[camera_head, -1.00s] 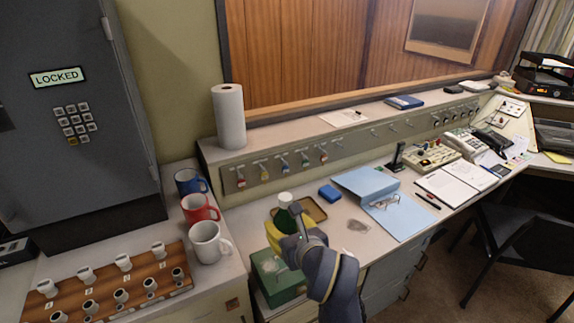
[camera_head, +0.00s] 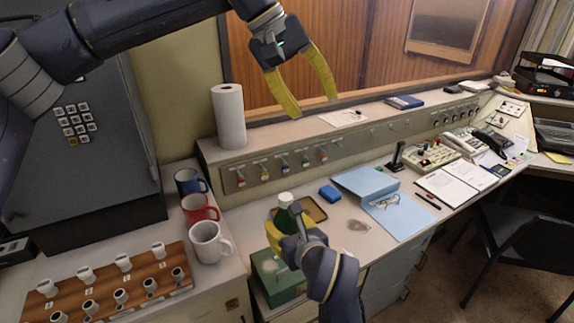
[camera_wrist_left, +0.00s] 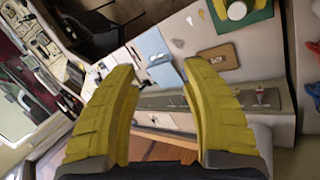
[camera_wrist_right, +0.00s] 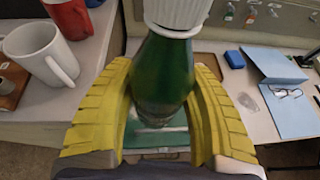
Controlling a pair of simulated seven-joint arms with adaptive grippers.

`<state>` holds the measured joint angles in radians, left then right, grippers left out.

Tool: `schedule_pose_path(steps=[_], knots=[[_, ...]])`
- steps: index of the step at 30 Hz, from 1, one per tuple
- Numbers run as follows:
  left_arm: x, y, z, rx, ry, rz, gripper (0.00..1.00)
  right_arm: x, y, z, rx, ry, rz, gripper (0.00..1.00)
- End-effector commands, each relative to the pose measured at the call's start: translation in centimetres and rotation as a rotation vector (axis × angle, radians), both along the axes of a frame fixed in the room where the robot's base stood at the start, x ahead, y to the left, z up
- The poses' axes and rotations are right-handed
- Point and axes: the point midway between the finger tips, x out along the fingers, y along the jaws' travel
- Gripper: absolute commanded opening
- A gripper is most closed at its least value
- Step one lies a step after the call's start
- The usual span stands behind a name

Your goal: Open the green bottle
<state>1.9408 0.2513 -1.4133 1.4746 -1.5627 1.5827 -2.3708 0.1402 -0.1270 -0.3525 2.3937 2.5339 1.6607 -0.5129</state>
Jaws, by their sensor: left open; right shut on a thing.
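The green bottle (camera_head: 284,219) with a white cap (camera_head: 285,198) stands upright in the head view, above a green box (camera_head: 277,280). My right gripper (camera_head: 284,238) is shut around the bottle's body. In the right wrist view the bottle (camera_wrist_right: 163,72) fills the space between the yellow fingers, with its ribbed white cap (camera_wrist_right: 178,14) at the top, still on. My left gripper (camera_head: 315,105) is open and empty, high above the console shelf and apart from the bottle. In the left wrist view its open fingers (camera_wrist_left: 165,75) have nothing between them, and the white cap (camera_wrist_left: 237,10) shows at the top.
Blue, red and white mugs (camera_head: 208,243) stand left of the bottle. A brown tray (camera_head: 314,212) and a blue box (camera_head: 330,193) lie behind it. A paper towel roll (camera_head: 229,117) stands on the shelf. A blue folder (camera_head: 401,217) lies to the right.

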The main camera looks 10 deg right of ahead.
Motion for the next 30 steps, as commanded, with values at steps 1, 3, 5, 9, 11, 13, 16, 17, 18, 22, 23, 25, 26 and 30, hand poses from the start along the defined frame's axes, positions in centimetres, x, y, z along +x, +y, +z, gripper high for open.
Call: schedule_pose_path(steps=[1,3,5,9,11,13,16,17,18,22,23,25,26,30], knots=[[-0.4,0.3,-2.0,0.066,-0.013,-0.038,0.46,0.0,0.0,0.0,0.000,-0.001,0.000,0.00],[-0.8,0.9,-4.4,0.153,-0.034,-0.091,0.46,0.0,0.0,0.0,0.000,-0.001,0.000,0.00],[-1.1,1.6,-6.2,0.223,-0.050,-0.133,0.46,0.0,0.0,0.0,0.000,-0.001,0.000,0.00],[-1.8,2.9,-9.6,0.363,-0.072,-0.223,0.46,0.0,0.0,0.0,0.000,-0.001,0.000,0.00],[-2.0,3.5,-10.7,0.411,-0.078,-0.254,0.46,0.0,0.0,0.0,0.000,-0.001,0.000,0.00],[-2.3,3.9,-11.6,0.455,-0.085,-0.284,0.46,0.0,0.0,0.0,0.000,-0.001,0.000,0.00],[-2.5,4.5,-12.6,0.500,-0.088,-0.314,0.46,0.0,0.0,0.0,0.000,-0.001,0.000,0.00],[-2.6,4.6,-12.9,0.509,-0.088,-0.320,0.46,0.0,0.0,0.0,0.000,-0.001,0.000,0.00],[-2.6,4.7,-13.2,0.519,-0.089,-0.326,0.46,0.0,0.0,0.0,0.000,-0.001,0.000,0.00],[-2.7,4.9,-14.4,0.532,-0.089,-0.337,0.46,0.0,0.0,0.0,0.000,-0.001,0.000,0.00],[-2.7,4.9,-14.7,0.532,-0.089,-0.337,0.46,0.0,0.0,0.0,0.000,-0.001,0.000,0.00],[-2.7,4.9,-15.6,0.531,-0.088,-0.337,0.46,0.0,0.0,0.0,0.000,-0.001,0.000,0.00],[-2.7,4.9,-16.0,0.531,-0.088,-0.337,0.46,0.0,0.0,0.0,0.000,-0.001,0.000,0.00],[-2.7,4.9,-17.8,0.530,-0.088,-0.336,0.46,0.0,0.0,0.0,0.000,-0.001,0.000,0.00]])
